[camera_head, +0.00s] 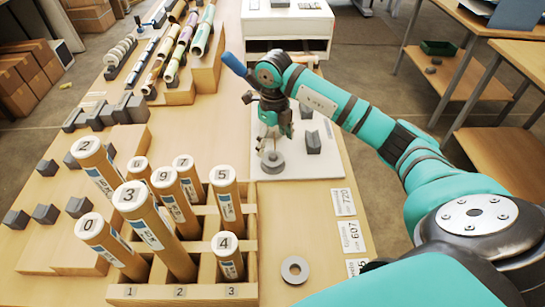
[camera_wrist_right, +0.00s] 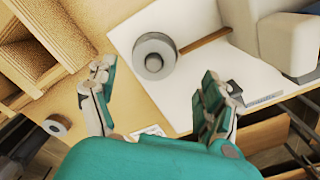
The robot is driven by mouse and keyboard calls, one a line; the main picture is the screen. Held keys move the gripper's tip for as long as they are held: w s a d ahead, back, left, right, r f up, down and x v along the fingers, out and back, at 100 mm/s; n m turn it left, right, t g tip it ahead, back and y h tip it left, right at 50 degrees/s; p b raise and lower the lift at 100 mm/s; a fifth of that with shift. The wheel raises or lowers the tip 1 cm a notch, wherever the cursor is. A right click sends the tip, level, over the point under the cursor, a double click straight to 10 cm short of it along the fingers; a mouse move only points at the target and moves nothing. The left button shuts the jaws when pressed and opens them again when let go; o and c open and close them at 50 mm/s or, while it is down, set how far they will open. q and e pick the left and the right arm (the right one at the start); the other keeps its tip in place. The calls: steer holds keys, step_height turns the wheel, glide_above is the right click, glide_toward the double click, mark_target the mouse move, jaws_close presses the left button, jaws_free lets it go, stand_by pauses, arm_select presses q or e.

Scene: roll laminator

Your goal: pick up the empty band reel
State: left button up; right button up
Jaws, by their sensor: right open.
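A grey round reel with a hole in its middle (camera_head: 272,163) sits on a white board on the table. In the right wrist view it (camera_wrist_right: 155,55) shows a pale rim and a dark centre, just beyond my fingertips. A second grey ring (camera_head: 294,269) lies flat on the table near the front; it also shows at the left of the wrist view (camera_wrist_right: 57,125). I cannot tell for sure which one is the empty band reel. My right gripper (camera_head: 271,140) is open and empty, pointing down above the reel on the board. My left gripper is out of view.
A wooden rack (camera_head: 215,292) with several numbered tubes stands at the front left of the white board (camera_head: 325,165). A grey block (camera_head: 313,143) sits beside the reel. A white machine (camera_head: 287,25) stands behind. Number cards (camera_head: 350,235) lie along the right table edge.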

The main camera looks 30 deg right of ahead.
mark_target(273, 154)
steer(key=shift+f, duration=0.2)
steer(key=shift+s+a+f, duration=0.1)
steer(key=shift+f, duration=0.15)
steer(key=f+p, duration=0.1)
steer(key=f, duration=0.2)
steer(key=f+p, duration=0.1)
steer(key=shift+s+a+f+p, duration=0.2)
steer(key=shift+a+p, duration=0.05)
steer(key=shift+p, duration=0.1)
steer(key=shift+f, duration=0.25)
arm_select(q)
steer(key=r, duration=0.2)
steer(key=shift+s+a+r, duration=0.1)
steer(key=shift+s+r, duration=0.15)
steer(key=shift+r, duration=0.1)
arm_select(e)
steer(key=c, duration=1.3)
